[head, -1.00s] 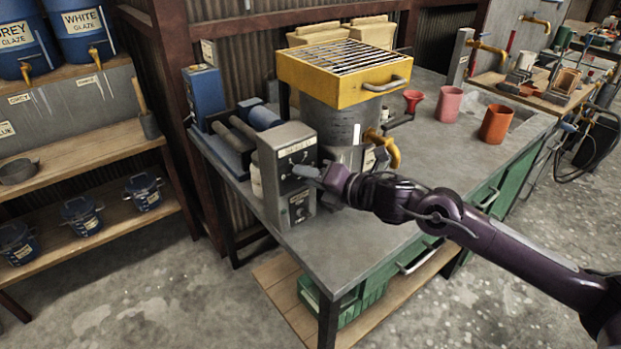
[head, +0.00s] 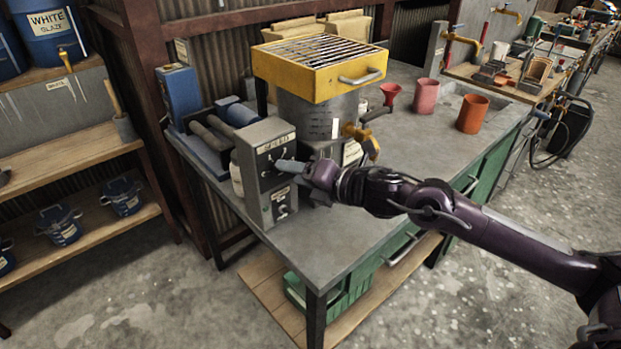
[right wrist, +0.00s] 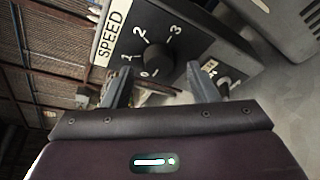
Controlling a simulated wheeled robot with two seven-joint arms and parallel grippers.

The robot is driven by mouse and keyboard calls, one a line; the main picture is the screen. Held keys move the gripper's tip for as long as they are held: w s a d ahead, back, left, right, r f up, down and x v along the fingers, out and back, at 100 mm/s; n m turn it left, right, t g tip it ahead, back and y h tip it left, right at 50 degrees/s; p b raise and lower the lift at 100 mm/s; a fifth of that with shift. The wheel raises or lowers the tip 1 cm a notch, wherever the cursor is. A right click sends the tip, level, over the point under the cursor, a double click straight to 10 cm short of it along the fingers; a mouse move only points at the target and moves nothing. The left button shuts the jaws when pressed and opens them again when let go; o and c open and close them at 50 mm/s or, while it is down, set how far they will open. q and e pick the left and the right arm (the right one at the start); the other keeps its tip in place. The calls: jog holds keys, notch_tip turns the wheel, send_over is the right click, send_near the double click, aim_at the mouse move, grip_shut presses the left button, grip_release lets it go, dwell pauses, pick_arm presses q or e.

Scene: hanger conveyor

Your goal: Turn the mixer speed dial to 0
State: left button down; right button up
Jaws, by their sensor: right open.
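The mixer control box (head: 250,165) is a grey box with a SPEED label at the left end of the bench. In the right wrist view, the speed dial (right wrist: 158,58) is a black round knob on a dark face marked 1, 2, 3, with a partly visible mark at its lower left. I cannot tell where its pointer stands. My right gripper (head: 284,166) is at the box's front, largely hiding the dial in the head view. In the right wrist view (right wrist: 158,86) its fingers are apart, the knob showing between and beyond them; contact is unclear. My left gripper is out of view.
A second small knob (right wrist: 224,82) sits beside the dial's panel. The mixer bucket (head: 308,115) with a yellow grated top (head: 320,67) stands right behind the box. A brass tap (head: 362,138) is near my right forearm. Cups (head: 472,114) stand further right; the bench front is clear.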

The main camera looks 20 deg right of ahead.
jog(key=b+v, duration=0.1)
jog(key=v, duration=0.5)
jog(key=shift+s+f, duration=0.1)
jog(key=shift+s, duration=0.05)
dwell(0.5)
